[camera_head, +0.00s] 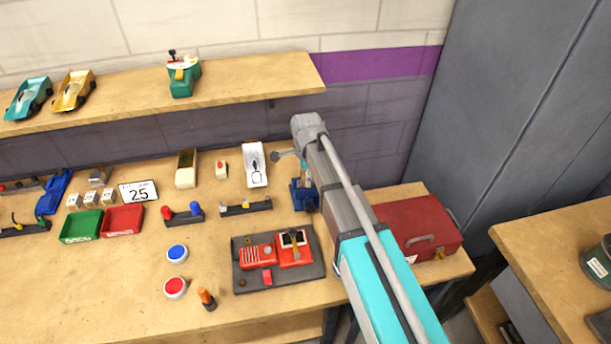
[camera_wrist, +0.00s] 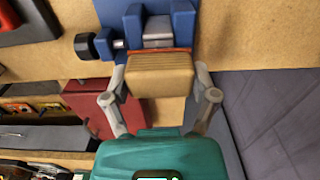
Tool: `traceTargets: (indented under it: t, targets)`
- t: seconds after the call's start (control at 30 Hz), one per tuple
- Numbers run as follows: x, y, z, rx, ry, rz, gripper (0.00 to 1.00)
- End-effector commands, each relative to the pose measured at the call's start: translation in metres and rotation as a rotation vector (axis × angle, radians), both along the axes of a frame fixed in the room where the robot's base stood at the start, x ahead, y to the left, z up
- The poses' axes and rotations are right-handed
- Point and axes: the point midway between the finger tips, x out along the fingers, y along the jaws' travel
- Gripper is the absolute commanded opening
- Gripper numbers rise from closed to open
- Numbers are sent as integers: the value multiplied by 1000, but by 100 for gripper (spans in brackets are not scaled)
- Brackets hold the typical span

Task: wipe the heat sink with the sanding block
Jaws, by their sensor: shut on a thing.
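In the wrist view my gripper (camera_wrist: 160,78) is shut on the sanding block (camera_wrist: 160,80), a tan block with a reddish-brown edge on its far side. A blue vise (camera_wrist: 185,22) stands just beyond the block. A grey piece, which looks like the heat sink (camera_wrist: 158,28), sits between its jaws. The block's far edge overlaps the grey piece in the picture; I cannot tell whether they touch. In the head view the blue vise (camera_head: 302,196) stands on the bench beside my arm, which hides much of that area. The block is not clearly visible there.
A red toolbox (camera_head: 425,222) stands right of the vise. A dark tray with red parts (camera_head: 280,282) lies in front of it. A white tray (camera_head: 255,165) and a small rack (camera_head: 245,208) are to the left.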

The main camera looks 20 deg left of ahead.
Motion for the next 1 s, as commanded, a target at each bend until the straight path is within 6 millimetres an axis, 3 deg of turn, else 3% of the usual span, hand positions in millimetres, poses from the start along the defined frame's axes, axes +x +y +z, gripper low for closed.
traceTargets:
  t: [0.5, 1.0]
  targets:
    - [12, -24, -3, 0, 0, -1, 38]
    - [13, -26, 0, -1, 0, 0, 38]
